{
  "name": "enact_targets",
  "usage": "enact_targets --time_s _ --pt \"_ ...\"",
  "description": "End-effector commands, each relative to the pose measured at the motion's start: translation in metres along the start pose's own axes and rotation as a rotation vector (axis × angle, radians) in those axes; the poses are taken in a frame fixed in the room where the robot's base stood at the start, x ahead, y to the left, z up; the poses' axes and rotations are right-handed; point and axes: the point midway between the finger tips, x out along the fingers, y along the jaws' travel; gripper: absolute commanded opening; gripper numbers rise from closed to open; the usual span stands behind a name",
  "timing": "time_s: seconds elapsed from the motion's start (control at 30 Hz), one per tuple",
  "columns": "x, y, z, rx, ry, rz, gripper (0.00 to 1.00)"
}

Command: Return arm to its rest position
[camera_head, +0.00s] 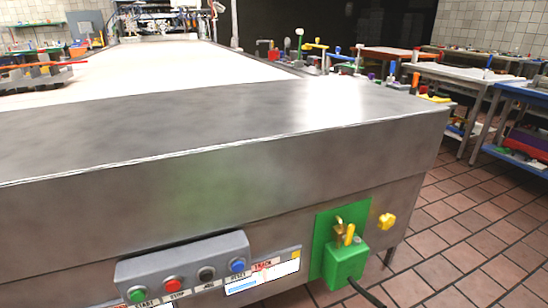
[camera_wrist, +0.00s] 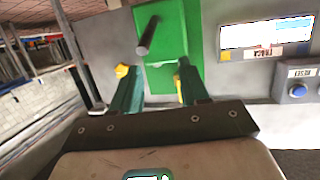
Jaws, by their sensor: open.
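My gripper (camera_wrist: 157,66) shows in the wrist view with its two green fingers apart and facing the green panel. A dark rod-like part stands out in front of the panel, beyond the fingertips; I see nothing held between the fingers. In the head view my gripper and arm do not show. There the green panel (camera_head: 322,240) is on the front of the metal bench, with a green box (camera_head: 345,263) and a yellow lever (camera_head: 349,233) on it. The panel also shows in the wrist view (camera_wrist: 178,30).
The metal bench (camera_head: 200,125) fills the middle of the head view. A grey button box (camera_head: 184,270) and a white label display (camera_head: 262,276) sit left of the panel. A yellow knob (camera_head: 386,221) is right of it. Tiled floor (camera_head: 450,240) is open at right, before the side tables.

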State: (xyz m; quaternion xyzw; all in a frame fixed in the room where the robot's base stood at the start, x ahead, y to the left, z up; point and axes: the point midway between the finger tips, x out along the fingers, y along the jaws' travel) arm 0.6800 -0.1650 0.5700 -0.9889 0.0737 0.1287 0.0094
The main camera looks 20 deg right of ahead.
Motion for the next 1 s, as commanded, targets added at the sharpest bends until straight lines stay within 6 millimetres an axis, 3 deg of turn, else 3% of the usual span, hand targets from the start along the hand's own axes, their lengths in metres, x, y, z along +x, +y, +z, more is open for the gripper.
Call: enact_targets --time_s 0.27,0.53,0.9,1.0 --pt "-0.017 -0.021 0.055 -0.016 -0.436 0.032 0.45" --pt "-0.069 -0.044 0.093 -0.050 -0.849 0.003 0.45" --pt "-0.139 -0.064 0.104 -0.099 -1.220 -0.065 0.45" --pt "-0.146 -0.064 0.081 -0.101 -1.222 -0.065 0.45"
